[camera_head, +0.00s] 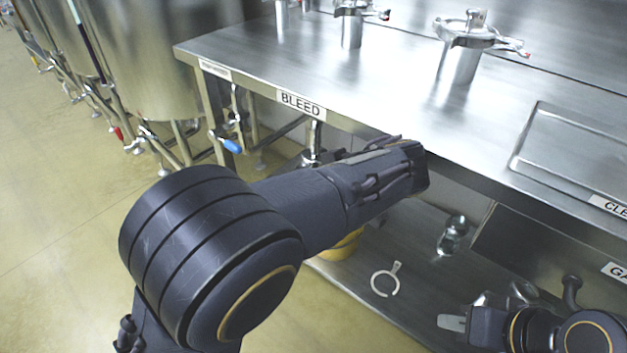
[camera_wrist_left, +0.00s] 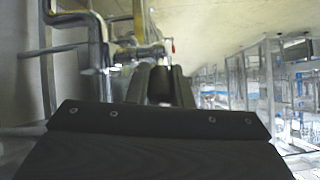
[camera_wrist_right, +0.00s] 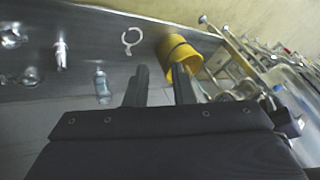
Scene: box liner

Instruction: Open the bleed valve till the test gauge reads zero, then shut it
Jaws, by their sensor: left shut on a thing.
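The BLEED label (camera_head: 301,104) is on the bench's front edge, with a metal pipe and fitting (camera_head: 314,140) under it, partly hidden by my left arm. My left gripper is hidden in the head view; in the left wrist view (camera_wrist_left: 161,72) its fingers are shut on a grey part (camera_wrist_left: 160,86), too blurred to identify. Metal pipework (camera_wrist_left: 98,45) with a small red tip stands just beyond it. My right gripper (camera_head: 453,323) is low at the right, empty; its fingers stand apart in the right wrist view (camera_wrist_right: 160,75). No test gauge dial is readable.
A steel bench (camera_head: 390,95) carries metal clamped fittings (camera_head: 460,60). A blue-handled valve (camera_head: 231,145) hangs left of the label.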

